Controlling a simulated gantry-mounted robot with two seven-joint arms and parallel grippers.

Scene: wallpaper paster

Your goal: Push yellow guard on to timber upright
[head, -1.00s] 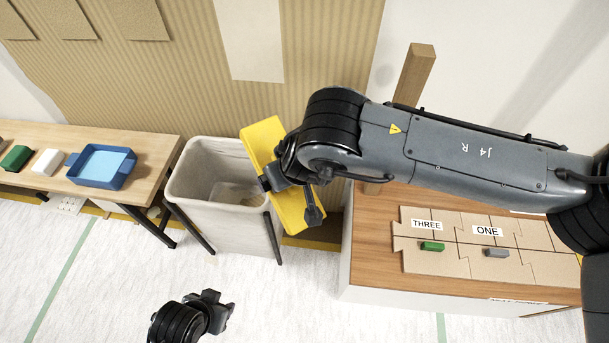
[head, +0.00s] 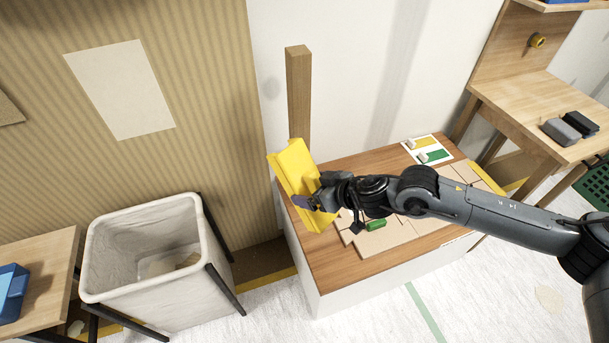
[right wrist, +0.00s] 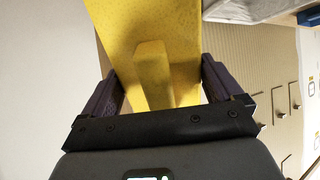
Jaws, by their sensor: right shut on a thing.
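The yellow guard (head: 289,168) is a long, tilted yellow piece in my right gripper (head: 314,199). In the head view it hangs over the left end of the wooden-topped platform, just in front of the lower part of the timber upright (head: 298,90). The upright is a plain square post standing vertically at the platform's back left. Whether guard and upright touch, I cannot tell. In the right wrist view the fingers (right wrist: 160,88) are shut on a raised rib of the guard (right wrist: 155,30). My left gripper is not in view.
The platform (head: 315,265) carries cardboard puzzle pieces, a green block (head: 376,224) and a card with yellow and green patches (head: 427,149). A lined bin (head: 150,215) stands at left. A wooden workbench (head: 530,100) with dark blocks stands at right. Bare wall lies behind the upright.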

